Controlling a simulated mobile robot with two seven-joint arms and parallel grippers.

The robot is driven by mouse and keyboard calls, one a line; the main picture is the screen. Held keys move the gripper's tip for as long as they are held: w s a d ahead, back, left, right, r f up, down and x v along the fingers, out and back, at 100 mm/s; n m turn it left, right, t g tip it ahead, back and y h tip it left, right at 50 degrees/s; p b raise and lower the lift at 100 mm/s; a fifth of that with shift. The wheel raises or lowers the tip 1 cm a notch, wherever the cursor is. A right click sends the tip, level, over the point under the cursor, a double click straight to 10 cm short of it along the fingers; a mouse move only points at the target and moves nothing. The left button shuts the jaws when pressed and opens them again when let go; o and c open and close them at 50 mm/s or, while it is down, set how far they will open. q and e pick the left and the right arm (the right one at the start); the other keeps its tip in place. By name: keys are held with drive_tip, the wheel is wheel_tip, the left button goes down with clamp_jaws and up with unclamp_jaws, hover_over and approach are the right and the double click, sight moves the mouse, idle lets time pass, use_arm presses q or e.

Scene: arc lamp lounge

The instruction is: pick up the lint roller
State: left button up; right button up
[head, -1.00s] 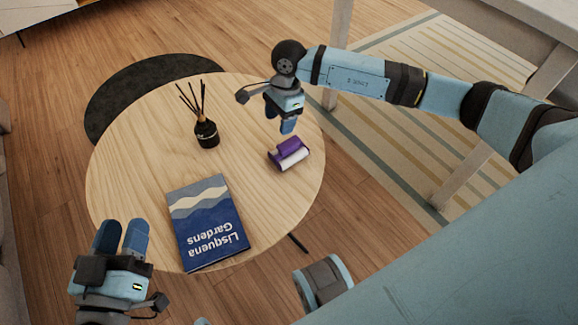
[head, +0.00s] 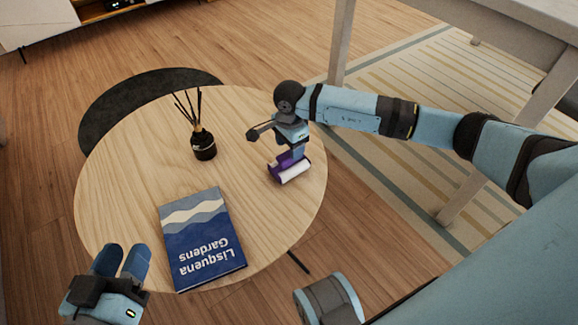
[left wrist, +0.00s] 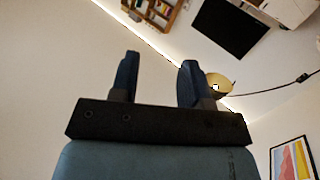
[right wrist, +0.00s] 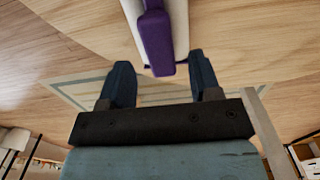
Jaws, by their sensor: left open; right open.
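The lint roller (head: 290,170), with a purple handle and a white roll, lies on the round wooden table near its right edge. My right gripper (head: 299,157) is over it, pointing down, its fingers at the purple part. In the right wrist view the lint roller (right wrist: 157,40) shows just ahead of and between the two open fingers of my right gripper (right wrist: 160,80); contact cannot be told. My left gripper (head: 121,262) is open and empty near the table's lower left edge. It also shows in the left wrist view (left wrist: 159,78), facing the wall and ceiling.
The round table (head: 125,170) also bears a blue book (head: 200,238) at the front and a black reed diffuser (head: 203,146) left of the lint roller. A larger white table (head: 500,20) stands at the upper right over a striped rug (head: 440,110).

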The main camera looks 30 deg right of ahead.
sight(289, 154)
wheel_tip(289, 154, down, 3)
drive_tip(key=shift+a+f+b, duration=0.15)
drive_tip(key=shift+b, duration=0.4)
drive_tip(key=shift+f, duration=0.2)
drive_tip(key=shift+r, duration=0.1)
drive_tip(key=c, duration=1.1)
use_arm(q)
drive_tip(key=shift+w+a+m+t, duration=0.3)
drive_tip(key=shift+w+m+t, duration=0.1)
drive_tip(key=shift+m, duration=0.1)
use_arm(e)
drive_tip(key=shift+o, duration=0.2)
drive_tip(key=shift+r, duration=0.1)
